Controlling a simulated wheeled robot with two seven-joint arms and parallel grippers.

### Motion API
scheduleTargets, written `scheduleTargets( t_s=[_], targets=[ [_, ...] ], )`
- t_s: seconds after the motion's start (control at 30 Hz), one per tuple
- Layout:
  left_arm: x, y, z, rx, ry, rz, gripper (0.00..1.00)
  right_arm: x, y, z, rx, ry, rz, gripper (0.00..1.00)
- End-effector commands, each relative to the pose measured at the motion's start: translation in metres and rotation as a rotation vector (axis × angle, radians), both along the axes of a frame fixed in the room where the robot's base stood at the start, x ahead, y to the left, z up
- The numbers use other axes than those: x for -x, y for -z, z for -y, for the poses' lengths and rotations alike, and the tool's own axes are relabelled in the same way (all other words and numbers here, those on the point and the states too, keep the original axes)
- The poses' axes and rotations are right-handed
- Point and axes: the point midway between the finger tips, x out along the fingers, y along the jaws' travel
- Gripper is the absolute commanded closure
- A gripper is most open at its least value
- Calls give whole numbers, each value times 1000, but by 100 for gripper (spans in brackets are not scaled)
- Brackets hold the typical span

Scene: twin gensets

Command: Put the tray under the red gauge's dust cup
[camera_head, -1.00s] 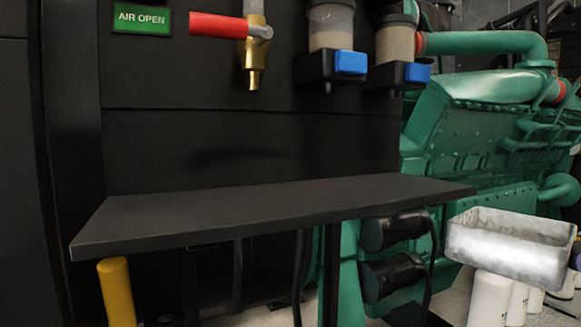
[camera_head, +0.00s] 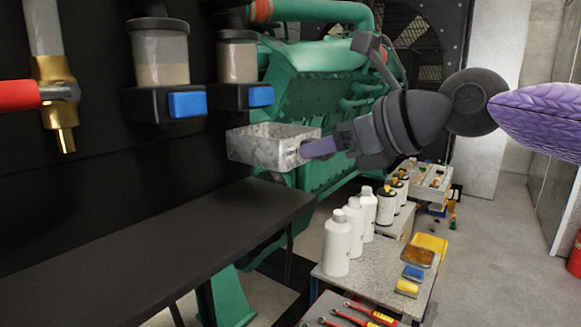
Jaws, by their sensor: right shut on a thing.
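The tray (camera_head: 262,155) is a grey galvanised metal box, roughly level and held in the air. My right gripper (camera_head: 310,150) is shut on its right end. Two clear dust cups with greyish-tan contents hang on the black panel, a nearer one (camera_head: 160,58) and a farther one (camera_head: 238,60). Each has a black base with a blue block at its front. The tray appears below and slightly right of the farther cup, apart from it. No gauge shows, so I cannot tell which cup belongs to the red one. My left gripper is out of view.
A black shelf (camera_head: 150,250) runs below the cups, clear on top. A green engine (camera_head: 320,95) stands behind the tray. White bottles (camera_head: 337,245) stand on a grey bench at lower right. A red-handled valve (camera_head: 58,93) is at left.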

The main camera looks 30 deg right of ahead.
Motion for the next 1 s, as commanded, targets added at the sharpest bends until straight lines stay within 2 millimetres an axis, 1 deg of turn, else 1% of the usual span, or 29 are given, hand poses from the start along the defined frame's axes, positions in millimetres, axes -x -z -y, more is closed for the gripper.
scheduleTargets(
  t_s=[0.03,0.23,0.3,0.47,0.6,0.7,1.0],
  targets=[
    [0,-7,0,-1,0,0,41,-10,-2,-3,2,1,-7,100],
    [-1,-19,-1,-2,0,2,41,-45,-1,-18,2,0,-4,100],
    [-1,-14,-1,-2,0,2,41,-44,16,-18,0,-1,-1,100],
    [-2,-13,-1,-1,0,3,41,-43,37,-18,-1,-1,-1,100],
    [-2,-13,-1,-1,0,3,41,-43,66,-18,0,-1,-3,100],
    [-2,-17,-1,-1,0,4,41,-47,71,-19,1,1,-2,100],
    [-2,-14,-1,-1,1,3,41,-47,75,-19,1,2,-1,100]
  ],
)
